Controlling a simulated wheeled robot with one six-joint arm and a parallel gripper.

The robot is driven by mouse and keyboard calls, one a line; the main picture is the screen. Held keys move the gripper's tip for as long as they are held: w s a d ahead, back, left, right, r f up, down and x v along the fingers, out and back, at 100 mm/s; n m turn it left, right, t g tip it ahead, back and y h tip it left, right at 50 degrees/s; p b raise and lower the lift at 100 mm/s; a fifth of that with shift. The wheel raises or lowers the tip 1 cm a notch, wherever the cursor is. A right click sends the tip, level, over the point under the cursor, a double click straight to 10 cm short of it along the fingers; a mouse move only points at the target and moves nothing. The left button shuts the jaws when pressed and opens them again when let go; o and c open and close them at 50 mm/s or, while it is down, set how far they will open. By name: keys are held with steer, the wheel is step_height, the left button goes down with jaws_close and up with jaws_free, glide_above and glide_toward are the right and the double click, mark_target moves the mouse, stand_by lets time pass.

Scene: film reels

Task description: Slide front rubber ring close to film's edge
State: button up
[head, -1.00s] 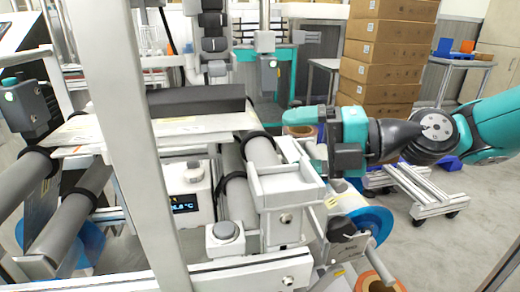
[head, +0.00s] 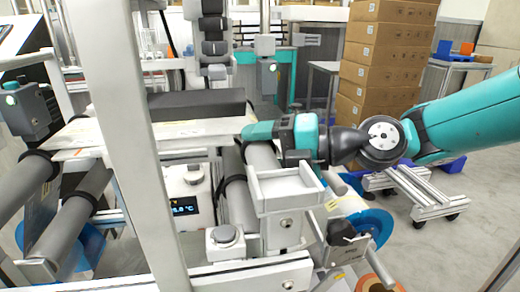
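The pale film (head: 185,131) lies flat across the machine between the left and right rollers. My gripper (head: 247,131) is over the near right grey roller (head: 263,158), at the film's right edge. A black rubber ring around that roller is mostly hidden by my gripper; a dark sliver (head: 243,145) shows just below the fingertips. I cannot tell whether the fingers touch the ring or how far apart they are. Another black ring (head: 230,182) sits around the lower right roller, clear of my gripper. On the left rollers, black rings (head: 40,155) also show.
A grey upright post (head: 130,120) crosses the view in front of the film. A white bracket (head: 288,190) stands just below my gripper. A display box (head: 190,200) sits under the film. Stacked cardboard boxes (head: 385,60) stand behind my arm.

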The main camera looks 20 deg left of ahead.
steer(key=shift+c, duration=0.6)
steer(key=shift+w+a+f+b, duration=0.3)
steer(key=shift+w+b, duration=0.1)
steer(key=shift+b, duration=0.6)
steer(key=shift+w+a+r+b, duration=0.1)
steer(key=shift+w+r+b, duration=0.15)
steer(key=shift+b, duration=0.1)
steer(key=o, duration=1.3)
